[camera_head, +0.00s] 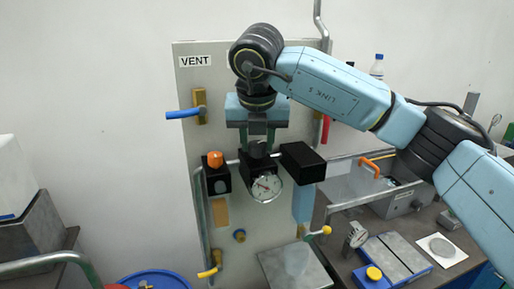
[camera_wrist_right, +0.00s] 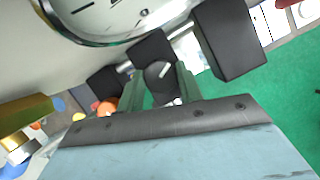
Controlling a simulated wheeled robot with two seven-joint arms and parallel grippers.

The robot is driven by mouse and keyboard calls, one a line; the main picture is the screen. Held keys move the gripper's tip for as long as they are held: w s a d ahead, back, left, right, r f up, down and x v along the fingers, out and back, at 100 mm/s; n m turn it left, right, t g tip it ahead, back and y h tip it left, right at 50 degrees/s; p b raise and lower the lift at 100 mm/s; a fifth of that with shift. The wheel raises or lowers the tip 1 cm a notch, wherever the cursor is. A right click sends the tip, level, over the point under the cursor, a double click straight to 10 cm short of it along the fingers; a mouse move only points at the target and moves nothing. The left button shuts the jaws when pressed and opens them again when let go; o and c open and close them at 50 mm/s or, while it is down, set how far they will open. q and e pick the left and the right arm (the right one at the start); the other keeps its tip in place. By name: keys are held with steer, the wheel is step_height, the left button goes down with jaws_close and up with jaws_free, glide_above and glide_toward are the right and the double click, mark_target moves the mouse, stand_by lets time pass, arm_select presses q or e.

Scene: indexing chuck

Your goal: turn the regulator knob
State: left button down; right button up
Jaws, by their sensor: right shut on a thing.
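The dark regulator knob (camera_head: 258,148) sits on top of a black block in the middle of the grey panel, above a round white gauge (camera_head: 265,188). My right gripper (camera_head: 257,145) points down at it, one finger on each side. In the right wrist view, the knob (camera_wrist_right: 159,82) shows between the two fingers of the gripper (camera_wrist_right: 158,88), which is shut on it. The gauge (camera_wrist_right: 120,12) shows large at the top there. The lower part of the knob is partly hidden. My left gripper is not in view.
An orange knob (camera_head: 215,159) on a black box stands left of my gripper, and another black box (camera_head: 303,161) stands close on its right. A blue-handled valve (camera_head: 184,114) juts out at upper left. The workbench (camera_head: 345,257) at right carries several items.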

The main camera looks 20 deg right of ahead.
steer(key=shift+f+n+y+b, duration=0.1)
steer(key=shift+n+y+b, duration=0.2)
steer(key=shift+n+b, duration=0.45)
steer(key=shift+n, duration=0.35)
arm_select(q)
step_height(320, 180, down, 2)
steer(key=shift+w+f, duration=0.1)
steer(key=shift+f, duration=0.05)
arm_select(e)
steer(key=o, duration=1)
steer(key=shift+r, duration=0.2)
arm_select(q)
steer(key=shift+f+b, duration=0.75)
arm_select(e)
steer(key=v, duration=1.3)
steer(key=shift+s+d, duration=0.2)
